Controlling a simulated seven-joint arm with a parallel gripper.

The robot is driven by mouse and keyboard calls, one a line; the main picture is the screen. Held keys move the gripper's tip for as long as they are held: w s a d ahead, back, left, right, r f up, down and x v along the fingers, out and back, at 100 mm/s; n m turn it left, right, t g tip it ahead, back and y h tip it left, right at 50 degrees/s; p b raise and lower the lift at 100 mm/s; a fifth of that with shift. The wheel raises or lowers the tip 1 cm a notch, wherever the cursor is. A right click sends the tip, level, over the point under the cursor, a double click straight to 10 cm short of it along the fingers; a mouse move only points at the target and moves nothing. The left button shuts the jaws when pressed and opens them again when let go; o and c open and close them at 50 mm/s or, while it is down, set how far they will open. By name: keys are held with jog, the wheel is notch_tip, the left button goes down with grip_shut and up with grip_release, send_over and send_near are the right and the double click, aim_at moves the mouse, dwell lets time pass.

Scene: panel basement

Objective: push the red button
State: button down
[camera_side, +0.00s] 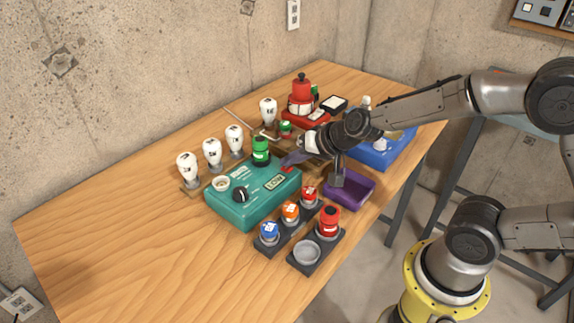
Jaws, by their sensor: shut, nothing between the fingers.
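My gripper (291,161) reaches in from the right with its fingers shut and empty. Its tips are over the right end of the teal box (247,213), close above a small red part (288,169) there; I cannot tell whether they touch. A red button-like cap (309,193) sits at the far end of a dark strip, beside an orange cap (290,211) and a blue cap (269,231). The cap is in front of the gripper and apart from the fingertips. I cannot tell which red part is the button meant.
A red cylinder (329,221) stands on a dark holder with an empty round cup (306,252). A purple tray (350,188) and blue box (381,153) lie right. The table's left is clear.

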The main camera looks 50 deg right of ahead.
dwell(0.3)
jog(key=shift+r, duration=0.85)
jog(key=shift+r, duration=0.1)
jog(key=shift+r, duration=2.4)
jog(key=shift+r, duration=0.1)
notch_tip(320, 180, up, 7)
jog(key=t, duration=0.1)
send_over(290, 172)
jog(key=s, duration=0.1)
jog(key=s+a+r+n, duration=0.1)
jog(key=s+r+n, duration=0.2)
jog(key=s, duration=0.3)
jog(key=s+d+f+n+g, duration=0.1)
jog(key=s+f+n+g, duration=0.1)
jog(key=s, duration=0.6)
jog(key=s+d+f+n+g+h, duration=0.1)
jog(key=s+f+n+g, duration=0.1)
jog(key=s, duration=0.6)
jog(key=shift+s+f+n+g, duration=0.25)
jog(key=shift+s+n+g, duration=0.05)
jog(key=shift+n, duration=0.1)
